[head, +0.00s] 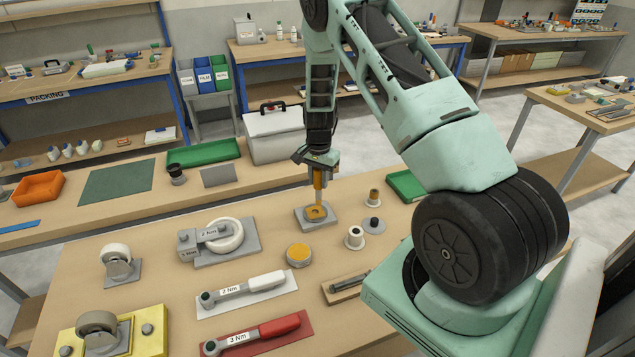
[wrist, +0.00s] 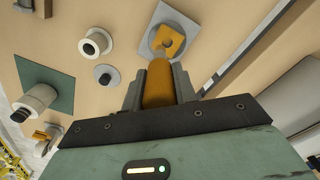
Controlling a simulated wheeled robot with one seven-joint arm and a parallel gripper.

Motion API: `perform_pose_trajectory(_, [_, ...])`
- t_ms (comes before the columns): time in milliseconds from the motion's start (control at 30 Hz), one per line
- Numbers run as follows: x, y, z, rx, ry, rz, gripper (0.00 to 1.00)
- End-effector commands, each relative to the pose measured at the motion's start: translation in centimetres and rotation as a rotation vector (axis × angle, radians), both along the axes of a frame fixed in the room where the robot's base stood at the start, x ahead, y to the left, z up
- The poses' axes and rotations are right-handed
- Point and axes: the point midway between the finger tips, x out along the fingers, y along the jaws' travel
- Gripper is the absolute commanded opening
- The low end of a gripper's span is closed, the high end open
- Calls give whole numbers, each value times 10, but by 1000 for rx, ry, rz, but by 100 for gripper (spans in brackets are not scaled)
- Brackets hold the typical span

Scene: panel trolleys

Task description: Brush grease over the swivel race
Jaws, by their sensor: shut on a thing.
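My gripper (head: 318,160) is shut on the orange handle of a brush (head: 318,182), which points down, nearly upright. The swivel race (head: 301,222) is a grey plate on the near bench with an amber round patch on top. The brush's lower end is at that patch; I cannot tell whether it touches. In the wrist view my gripper (wrist: 158,88) holds the brush handle (wrist: 157,80), with the race (wrist: 150,42) just beyond its tip. A round tin with an amber top (head: 298,254) stands in front of the race; it looks like grease.
A caster on a grey plate (head: 215,240) lies left of the race. White (head: 248,292) and red (head: 256,334) torque wrenches lie nearer. A white flanged bush (head: 354,238) and a dark-flanged part (head: 374,225) stand right. A grey toolbox (head: 272,135) stands behind.

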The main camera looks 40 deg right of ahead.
Motion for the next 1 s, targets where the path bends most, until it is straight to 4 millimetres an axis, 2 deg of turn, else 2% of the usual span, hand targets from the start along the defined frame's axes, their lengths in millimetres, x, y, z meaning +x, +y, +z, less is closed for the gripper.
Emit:
perform_pose_trajectory(33, [0,-1,8,-1,-1,0,5])
perform_pose_trajectory(333, [0,-5,32,0,1,3,5])
perform_pose_trajectory(1000, [0,-5,34,0,0,4,5])
